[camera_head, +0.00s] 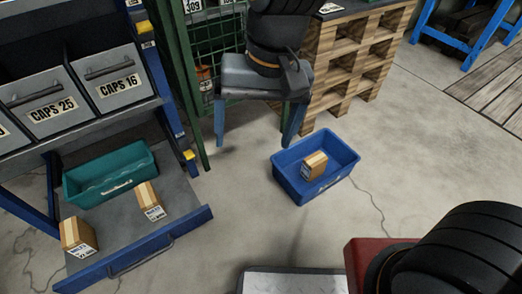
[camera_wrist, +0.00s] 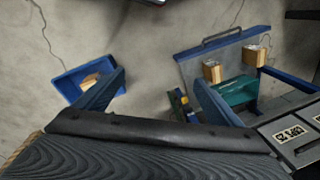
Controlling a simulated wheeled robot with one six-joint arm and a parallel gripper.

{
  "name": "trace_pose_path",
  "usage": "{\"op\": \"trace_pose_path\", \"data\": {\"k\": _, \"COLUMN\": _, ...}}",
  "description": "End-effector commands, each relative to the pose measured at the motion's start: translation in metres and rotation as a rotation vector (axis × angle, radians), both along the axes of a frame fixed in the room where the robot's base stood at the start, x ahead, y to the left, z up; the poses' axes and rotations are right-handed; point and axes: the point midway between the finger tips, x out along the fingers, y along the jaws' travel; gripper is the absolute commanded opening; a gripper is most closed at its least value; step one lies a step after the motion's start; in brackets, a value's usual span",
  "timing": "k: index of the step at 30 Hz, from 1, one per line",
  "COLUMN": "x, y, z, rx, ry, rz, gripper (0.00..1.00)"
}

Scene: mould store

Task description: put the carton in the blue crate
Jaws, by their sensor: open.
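A brown carton with a white label (camera_head: 314,165) sits inside the blue crate (camera_head: 297,192), which stands on the floor in the middle of the head view. In the wrist view the crate (camera_wrist: 66,88) and the carton in it (camera_wrist: 90,80) are at the left, partly covered by a finger. My gripper (camera_head: 254,143) has its two blue fingers spread and pointing down, with nothing between them. It is up and left of the crate in the head view, apart from the carton. The fingers also show in the wrist view (camera_wrist: 159,80).
Two similar cartons (camera_head: 150,198) (camera_head: 77,235) stand on a pulled-out shelf (camera_head: 150,235) beside a teal bin (camera_head: 110,187). A rack with grey CAPS bins (camera_head: 105,75) is at the left. Wooden pallets (camera_head: 345,70) stand behind the crate. The floor right of the crate is clear.

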Motion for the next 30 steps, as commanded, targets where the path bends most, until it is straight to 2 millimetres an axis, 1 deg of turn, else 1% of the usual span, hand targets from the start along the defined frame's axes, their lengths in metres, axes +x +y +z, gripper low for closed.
{"op": "trace_pose_path", "data": {"k": 1, "x": -0.017, "y": -0.001, "z": 0.008, "rx": 0.000, "ry": -0.019, "rz": 0.102, "gripper": 0.89}}
{"op": "trace_pose_path", "data": {"k": 3, "x": -0.036, "y": -0.005, "z": 0.014, "rx": -0.005, "ry": -0.036, "rz": 0.230, "gripper": 0.89}}
{"op": "trace_pose_path", "data": {"k": 6, "x": -0.055, "y": -0.010, "z": 0.020, "rx": -0.011, "ry": -0.053, "rz": 0.365, "gripper": 0.89}}
{"op": "trace_pose_path", "data": {"k": 9, "x": -0.066, "y": -0.014, "z": 0.023, "rx": -0.015, "ry": -0.063, "rz": 0.440, "gripper": 0.89}}
{"op": "trace_pose_path", "data": {"k": 13, "x": -0.069, "y": -0.015, "z": 0.023, "rx": -0.016, "ry": -0.064, "rz": 0.468, "gripper": 0.89}}
{"op": "trace_pose_path", "data": {"k": 30, "x": -0.068, "y": -0.015, "z": 0.025, "rx": -0.015, "ry": -0.064, "rz": 0.458, "gripper": 0.89}}
